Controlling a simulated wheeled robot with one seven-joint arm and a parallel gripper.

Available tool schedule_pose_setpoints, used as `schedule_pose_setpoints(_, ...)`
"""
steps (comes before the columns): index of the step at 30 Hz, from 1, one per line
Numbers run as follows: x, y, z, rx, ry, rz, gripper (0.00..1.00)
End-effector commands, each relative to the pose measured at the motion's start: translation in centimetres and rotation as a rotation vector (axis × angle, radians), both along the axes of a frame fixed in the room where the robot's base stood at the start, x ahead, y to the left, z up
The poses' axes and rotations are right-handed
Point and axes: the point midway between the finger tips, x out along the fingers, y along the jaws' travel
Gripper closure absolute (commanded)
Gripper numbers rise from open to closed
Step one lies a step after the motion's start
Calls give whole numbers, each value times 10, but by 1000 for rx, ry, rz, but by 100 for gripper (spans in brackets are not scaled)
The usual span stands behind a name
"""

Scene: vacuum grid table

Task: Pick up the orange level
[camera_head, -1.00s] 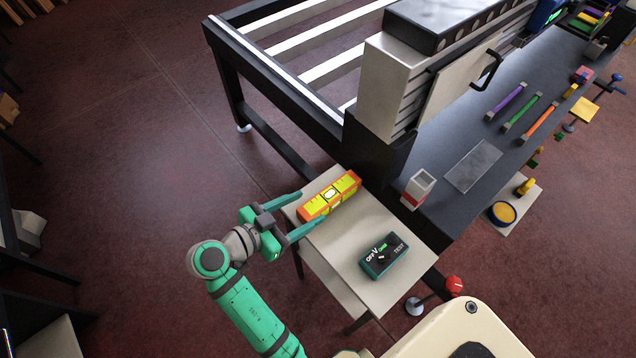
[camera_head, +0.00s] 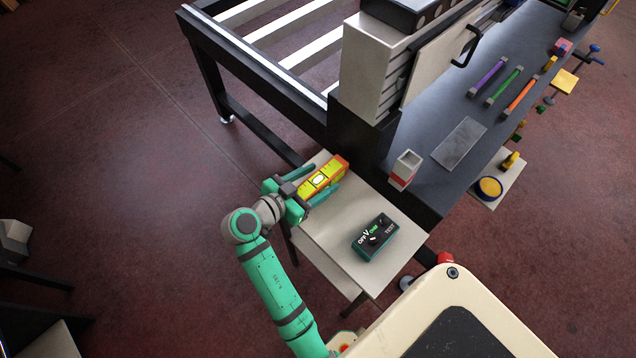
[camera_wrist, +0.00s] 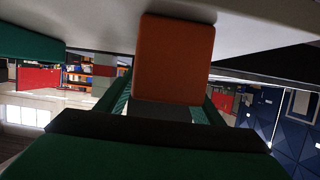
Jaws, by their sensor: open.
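The orange level (camera_head: 322,179), with yellow sides and a pale vial, lies on the small pale side table (camera_head: 335,238). My gripper (camera_head: 322,178) is open, with one green finger along each long side of the level. The level's near end sits between the fingers, close to the palm. In the wrist view the level's orange end (camera_wrist: 174,60) fills the upper middle, right in front of the gripper. I cannot tell whether the fingers touch it.
A dark green tester box (camera_head: 374,237) sits on the same table, right of my gripper. A red and white container (camera_head: 404,169) stands on the dark bench (camera_head: 455,190) beyond. A tall grey machine block (camera_head: 368,75) rises behind the level.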

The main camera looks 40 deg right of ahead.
Motion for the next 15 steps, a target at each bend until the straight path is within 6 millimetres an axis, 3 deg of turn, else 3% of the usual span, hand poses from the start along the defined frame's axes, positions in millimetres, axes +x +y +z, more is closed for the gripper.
schedule_pose_setpoints(8, 1, -2, -1, 0, -1, 2, 39)
schedule_pose_setpoints(15, 1, -2, -1, 0, -1, 2, 96)
